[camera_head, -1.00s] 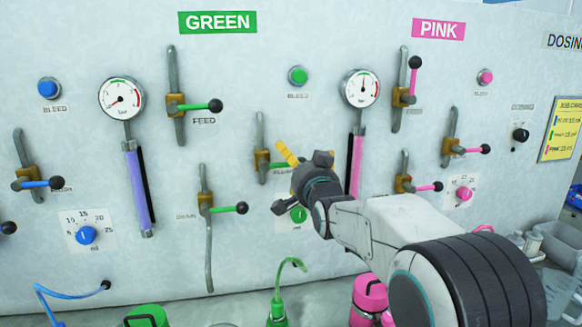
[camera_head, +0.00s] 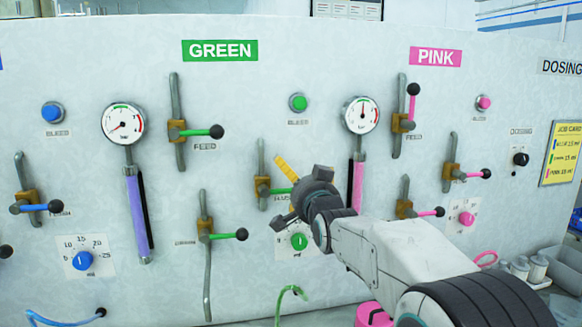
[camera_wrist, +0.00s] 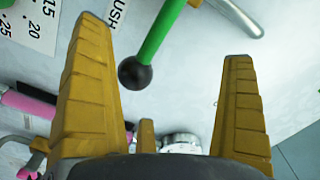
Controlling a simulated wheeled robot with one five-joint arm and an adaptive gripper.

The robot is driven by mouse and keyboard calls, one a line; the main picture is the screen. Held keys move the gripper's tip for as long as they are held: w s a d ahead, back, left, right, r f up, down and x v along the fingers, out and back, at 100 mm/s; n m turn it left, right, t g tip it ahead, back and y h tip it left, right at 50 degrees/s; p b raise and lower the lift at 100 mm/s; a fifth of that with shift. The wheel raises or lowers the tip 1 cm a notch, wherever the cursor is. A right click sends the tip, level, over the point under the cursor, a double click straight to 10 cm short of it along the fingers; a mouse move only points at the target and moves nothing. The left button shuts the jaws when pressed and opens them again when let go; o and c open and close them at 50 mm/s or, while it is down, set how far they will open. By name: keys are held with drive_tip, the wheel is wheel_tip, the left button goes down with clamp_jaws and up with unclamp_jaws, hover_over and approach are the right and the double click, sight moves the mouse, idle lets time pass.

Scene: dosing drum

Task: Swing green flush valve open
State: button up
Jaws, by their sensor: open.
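The green flush valve (camera_head: 262,188) is on the wall panel under the GREEN sign, left of my gripper in the head view. Its brass body sits on a grey pipe. Its green lever (camera_head: 279,191) points right, roughly level, and its end is hidden behind my gripper. In the wrist view the green lever (camera_wrist: 160,36) and its black ball knob (camera_wrist: 135,72) show between my two yellow fingers, nearer the left one. My gripper (camera_wrist: 163,40) is open and holds nothing. Whether the knob lies at fingertip depth, I cannot tell.
A green feed valve (camera_head: 178,130) is above left and a green drain valve (camera_head: 205,235) below left. A green dial (camera_head: 299,242) is just below my gripper. A pink tube (camera_head: 357,185) and pink valves stand close on the right.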

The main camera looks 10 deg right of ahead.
drive_tip(key=shift+s+f+b, duration=0.1)
drive_tip(key=shift+s+b, duration=0.5)
drive_tip(key=shift+s, duration=0.05)
drive_tip(key=s+b, duration=0.4)
drive_tip(key=s, duration=0.3)
drive_tip(key=shift+s, duration=0.4)
